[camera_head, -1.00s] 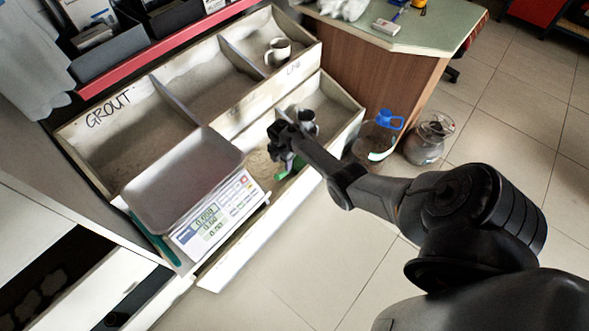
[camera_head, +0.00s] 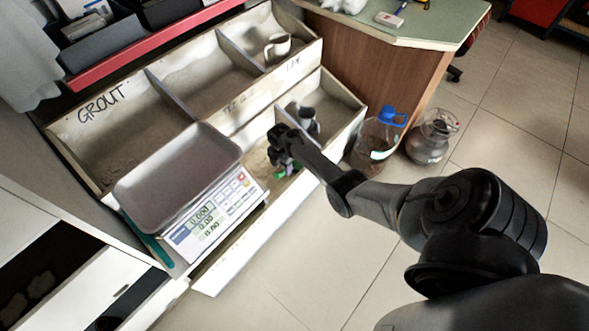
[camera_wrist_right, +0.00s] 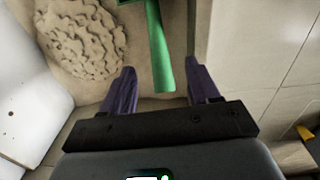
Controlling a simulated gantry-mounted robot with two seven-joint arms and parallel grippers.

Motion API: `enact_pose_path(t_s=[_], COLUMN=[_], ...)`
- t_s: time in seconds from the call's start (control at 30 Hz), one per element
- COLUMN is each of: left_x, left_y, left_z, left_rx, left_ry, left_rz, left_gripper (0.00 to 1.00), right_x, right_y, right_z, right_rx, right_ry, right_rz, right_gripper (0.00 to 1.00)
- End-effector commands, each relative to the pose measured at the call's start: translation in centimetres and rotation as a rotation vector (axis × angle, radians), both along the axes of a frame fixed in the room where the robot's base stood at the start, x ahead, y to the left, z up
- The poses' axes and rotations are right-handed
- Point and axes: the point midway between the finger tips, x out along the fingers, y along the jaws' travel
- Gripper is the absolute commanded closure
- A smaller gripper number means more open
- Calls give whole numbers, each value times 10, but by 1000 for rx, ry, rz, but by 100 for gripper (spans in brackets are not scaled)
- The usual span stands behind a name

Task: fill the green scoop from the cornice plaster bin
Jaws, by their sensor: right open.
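The green scoop (camera_head: 287,169) lies in the lower front bin (camera_head: 335,118), mostly hidden behind my right gripper in the head view. In the right wrist view its green handle (camera_wrist_right: 159,48) runs between the two fingers, apart from both. My right gripper (camera_wrist_right: 160,88) is open, its purple fingers on either side of the handle's end. It shows dark over the bin in the head view (camera_head: 280,150). A lumpy heap of pale plaster (camera_wrist_right: 82,38) lies left of the handle. My left gripper is out of view.
A scale with a grey tray (camera_head: 180,178) stands left of the gripper. A grey cup (camera_head: 307,118) stands in the bin's right part. Upper bins, one marked GROUT (camera_head: 102,103), hold a pale mug (camera_head: 278,46). A blue-capped jug (camera_head: 377,135) is on the floor.

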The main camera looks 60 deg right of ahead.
Motion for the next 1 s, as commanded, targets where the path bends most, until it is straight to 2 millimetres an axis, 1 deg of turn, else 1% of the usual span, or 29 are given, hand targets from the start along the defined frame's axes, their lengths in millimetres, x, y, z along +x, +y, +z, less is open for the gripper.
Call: enact_pose_path(t_s=[0.03,0.3,0.47,0.77,0.87,1.0], left_x=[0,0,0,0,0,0], left_y=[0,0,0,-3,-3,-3], left_z=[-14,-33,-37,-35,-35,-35], left_rx=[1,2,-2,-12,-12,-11], left_ry=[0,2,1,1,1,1], left_rz=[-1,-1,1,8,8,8], left_gripper=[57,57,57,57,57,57], right_x=[0,0,0,0,0,0], right_y=[0,0,0,0,0,0], right_z=[-14,-39,-45,-45,-45,-45], right_rx=[1,0,1,1,1,1], right_ry=[0,1,-1,-1,0,0], right_rz=[-1,-1,0,0,-1,-1], right_gripper=[39,39,39,39,52,73])
